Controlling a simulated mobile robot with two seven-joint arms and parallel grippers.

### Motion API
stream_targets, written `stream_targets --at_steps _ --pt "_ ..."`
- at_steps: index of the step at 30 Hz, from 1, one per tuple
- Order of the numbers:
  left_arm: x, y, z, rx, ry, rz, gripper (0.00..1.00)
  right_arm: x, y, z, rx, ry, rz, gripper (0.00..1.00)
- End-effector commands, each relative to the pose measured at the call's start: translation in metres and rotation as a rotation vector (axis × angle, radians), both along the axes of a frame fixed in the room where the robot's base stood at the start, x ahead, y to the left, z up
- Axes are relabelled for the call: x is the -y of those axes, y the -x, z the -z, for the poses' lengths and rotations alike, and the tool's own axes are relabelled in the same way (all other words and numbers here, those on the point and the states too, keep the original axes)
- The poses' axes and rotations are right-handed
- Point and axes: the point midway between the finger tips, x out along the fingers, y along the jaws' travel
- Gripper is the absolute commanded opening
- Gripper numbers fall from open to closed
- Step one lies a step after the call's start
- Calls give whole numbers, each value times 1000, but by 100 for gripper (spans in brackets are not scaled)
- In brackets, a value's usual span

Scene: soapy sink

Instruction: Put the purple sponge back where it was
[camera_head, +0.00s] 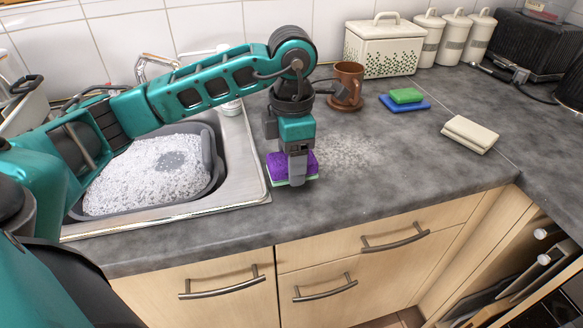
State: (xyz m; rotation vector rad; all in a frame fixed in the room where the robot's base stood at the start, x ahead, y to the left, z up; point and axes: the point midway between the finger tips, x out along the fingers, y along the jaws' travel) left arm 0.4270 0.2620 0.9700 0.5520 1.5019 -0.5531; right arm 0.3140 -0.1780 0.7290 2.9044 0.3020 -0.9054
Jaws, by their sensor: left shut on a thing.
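The purple sponge (277,168) has a pale green lower layer. It is at the counter's front part, just right of the sink's edge. My left gripper (297,175) points down over it and is shut on it, with a finger across its front. I cannot tell whether the sponge touches the counter or is held just above it. My right gripper is not in view.
The sink holds a grey tub (213,165) of suds. A wet, foamy patch (345,152) lies on the counter right of the sponge. Behind are a brown mug (348,82), a green sponge (406,96) on a blue one (405,106), and a folded cream cloth (470,133).

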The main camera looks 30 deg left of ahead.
Motion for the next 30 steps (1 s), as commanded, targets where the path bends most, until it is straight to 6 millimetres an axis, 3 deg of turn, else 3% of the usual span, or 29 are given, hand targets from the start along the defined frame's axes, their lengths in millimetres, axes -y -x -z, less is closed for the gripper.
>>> stream_targets --at_steps 4,15,16,18,24,30 --pt "0 1 22 -2 -1 0 38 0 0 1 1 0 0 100" --pt "0 0 28 0 0 1 38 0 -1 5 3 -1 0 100" --pt "0 0 27 0 0 0 63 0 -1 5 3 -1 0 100" --pt "0 0 26 0 0 0 70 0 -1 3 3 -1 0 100" --pt "0 0 26 0 0 0 88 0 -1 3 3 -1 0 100" --pt "0 0 26 0 0 0 88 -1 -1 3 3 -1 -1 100"
